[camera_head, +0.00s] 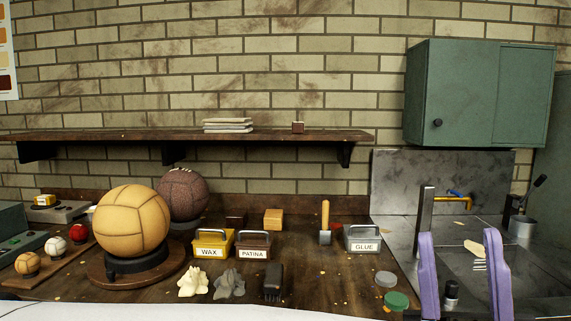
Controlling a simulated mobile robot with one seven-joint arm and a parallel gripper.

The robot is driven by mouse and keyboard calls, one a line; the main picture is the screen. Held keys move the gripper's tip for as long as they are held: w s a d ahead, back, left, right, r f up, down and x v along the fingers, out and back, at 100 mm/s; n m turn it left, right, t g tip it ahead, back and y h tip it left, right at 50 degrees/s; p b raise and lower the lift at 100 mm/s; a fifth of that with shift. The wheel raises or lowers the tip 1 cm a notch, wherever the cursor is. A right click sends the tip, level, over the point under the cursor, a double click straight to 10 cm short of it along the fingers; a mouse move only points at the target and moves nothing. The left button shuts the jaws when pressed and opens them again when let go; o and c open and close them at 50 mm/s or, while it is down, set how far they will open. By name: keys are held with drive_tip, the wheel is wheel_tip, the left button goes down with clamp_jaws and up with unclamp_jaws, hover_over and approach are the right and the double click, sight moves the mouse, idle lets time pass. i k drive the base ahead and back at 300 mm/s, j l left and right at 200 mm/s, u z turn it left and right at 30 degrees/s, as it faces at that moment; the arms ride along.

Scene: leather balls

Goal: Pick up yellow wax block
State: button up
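A yellow-tan block (273,219), which looks like the yellow wax block, sits upright at the back of the wooden bench, right of a dark brown block (236,217). It stands behind the yellow WAX tin (213,243) and the PATINA tin (253,245), and nothing touches it. My gripper (458,235) shows at the lower right as two purple fingers pointing up, spread wide apart with nothing held between them. It is in front of the sink area, well to the right of the block.
A GLUE tin (362,239) and a wooden-handled tool (325,222) stand right of the block. A large tan ball (132,222) on a round stand is to its left. A shelf (200,136) hangs above. A black brush (272,282) and crumpled cloths lie in front.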

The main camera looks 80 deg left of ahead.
sight(49, 200)
drive_tip(key=u, duration=3.4)
